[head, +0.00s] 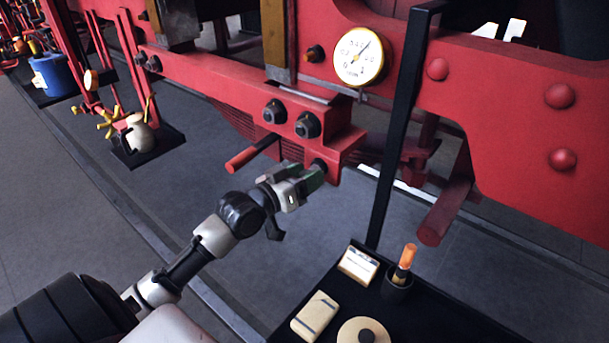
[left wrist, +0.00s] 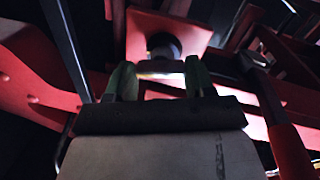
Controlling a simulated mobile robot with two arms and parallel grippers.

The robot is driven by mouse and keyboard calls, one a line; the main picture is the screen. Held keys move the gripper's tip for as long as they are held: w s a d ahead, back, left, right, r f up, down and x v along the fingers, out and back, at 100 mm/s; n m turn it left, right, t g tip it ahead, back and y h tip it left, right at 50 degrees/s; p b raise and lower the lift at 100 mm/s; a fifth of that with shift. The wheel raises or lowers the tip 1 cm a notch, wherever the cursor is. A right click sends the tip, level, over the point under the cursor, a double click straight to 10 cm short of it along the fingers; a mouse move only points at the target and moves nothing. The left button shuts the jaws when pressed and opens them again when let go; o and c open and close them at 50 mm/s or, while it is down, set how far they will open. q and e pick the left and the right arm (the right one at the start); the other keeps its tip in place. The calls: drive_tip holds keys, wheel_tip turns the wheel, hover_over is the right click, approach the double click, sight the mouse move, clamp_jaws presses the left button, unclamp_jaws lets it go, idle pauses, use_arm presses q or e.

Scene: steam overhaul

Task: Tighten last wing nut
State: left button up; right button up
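A red block (head: 292,98) on the locomotive frame carries dark round nuts, one (head: 274,111) at the left and one (head: 308,124) beside it. A third dark nut (head: 318,166) sits lower, at the block's end. My left gripper (head: 302,180), with green fingertips, is right at this lower nut. In the left wrist view the green fingers (left wrist: 160,80) stand apart, and a dark nut (left wrist: 163,45) on a red plate shows just beyond the gap. I cannot tell whether the fingers touch it. Wing shapes on the nut cannot be made out. My right gripper is out of view.
A red-tipped rod (head: 252,153) sticks out left of the gripper. A black post (head: 398,125) rises from a black tray (head: 440,318) holding boxes and an orange-handled tool (head: 405,262). A pressure gauge (head: 358,56) is above. A blue bucket (head: 52,76) stands far left.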

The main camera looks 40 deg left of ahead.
use_arm(q)
drive_tip(key=shift+c, duration=1.1)
drive_tip(key=shift+r+m+p, duration=0.25)
drive_tip(key=shift+m+p, duration=0.65)
drive_tip(key=shift+m, duration=0.1)
drive_tip(key=shift+f+m, duration=0.2)
drive_tip(key=shift+m, duration=0.5)
drive_tip(key=o, duration=0.8)
drive_tip(key=shift+o, duration=0.6)
